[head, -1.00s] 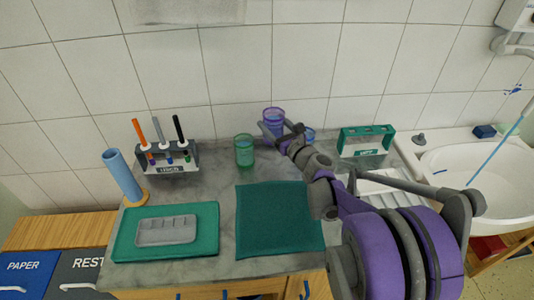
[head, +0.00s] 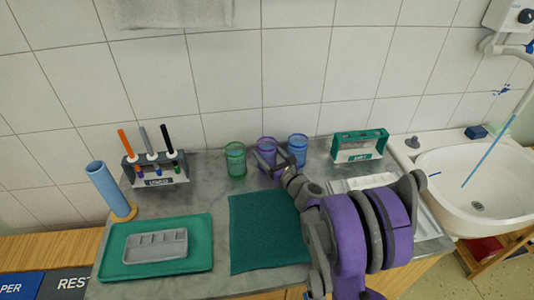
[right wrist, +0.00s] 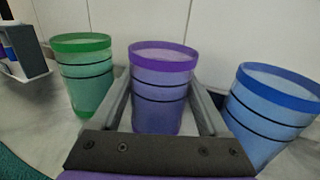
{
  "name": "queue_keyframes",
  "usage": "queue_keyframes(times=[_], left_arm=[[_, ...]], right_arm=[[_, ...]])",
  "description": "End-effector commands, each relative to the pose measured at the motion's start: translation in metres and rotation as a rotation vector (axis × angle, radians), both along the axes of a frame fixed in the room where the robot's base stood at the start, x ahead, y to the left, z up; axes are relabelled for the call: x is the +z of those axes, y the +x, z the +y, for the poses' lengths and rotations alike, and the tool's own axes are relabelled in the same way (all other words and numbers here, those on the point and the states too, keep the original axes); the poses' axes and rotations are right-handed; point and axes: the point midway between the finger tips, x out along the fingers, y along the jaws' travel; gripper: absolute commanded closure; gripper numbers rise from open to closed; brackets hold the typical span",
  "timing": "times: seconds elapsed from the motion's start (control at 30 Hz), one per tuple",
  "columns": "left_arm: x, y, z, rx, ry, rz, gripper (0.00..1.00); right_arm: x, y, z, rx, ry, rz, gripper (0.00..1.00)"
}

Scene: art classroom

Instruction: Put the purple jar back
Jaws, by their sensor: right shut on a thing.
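The purple jar (head: 266,149) stands upright at the back of the grey counter, between the green jar and the blue jar. My right gripper (head: 272,160) reaches it from the front right and is shut on it. In the right wrist view the purple jar (right wrist: 160,88) is between the two fingers (right wrist: 162,105), one on each side. Its base is hidden behind the gripper body, so I cannot tell exactly whether it touches the counter. My left gripper is not in view.
The green jar (head: 235,159) is close on the left, the blue jar (head: 298,149) close on the right. A marker rack (head: 155,170), a blue tube (head: 108,187), a green tray (head: 203,246), a green mat (head: 262,235) and a green-framed box (head: 360,146) also stand on the counter. The sink (head: 470,180) is at right.

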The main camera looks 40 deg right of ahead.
Motion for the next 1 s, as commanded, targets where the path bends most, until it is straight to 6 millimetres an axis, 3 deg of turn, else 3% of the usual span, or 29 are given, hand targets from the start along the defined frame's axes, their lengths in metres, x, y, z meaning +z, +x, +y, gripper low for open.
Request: queue_keyframes(times=[0.2, 0.23, 0.33, 0.67, 1.0], left_arm=[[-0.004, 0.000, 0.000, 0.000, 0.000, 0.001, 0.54], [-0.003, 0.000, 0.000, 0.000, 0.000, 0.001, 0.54], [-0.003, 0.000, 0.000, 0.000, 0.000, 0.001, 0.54], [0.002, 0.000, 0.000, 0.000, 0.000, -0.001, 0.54], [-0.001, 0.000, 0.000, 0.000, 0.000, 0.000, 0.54]], right_arm=[[-0.004, 0.000, 0.000, 0.001, 0.000, 0.000, 0.86], [-0.004, 0.000, 0.000, 0.000, 0.000, 0.000, 0.19], [-0.003, 0.000, 0.000, 0.000, 0.000, 0.000, 0.01], [0.003, 0.000, 0.000, 0.000, 0.000, 0.000, 0.00], [0.001, -0.065, 0.007, -0.003, -0.001, 0.001, 0.00]])
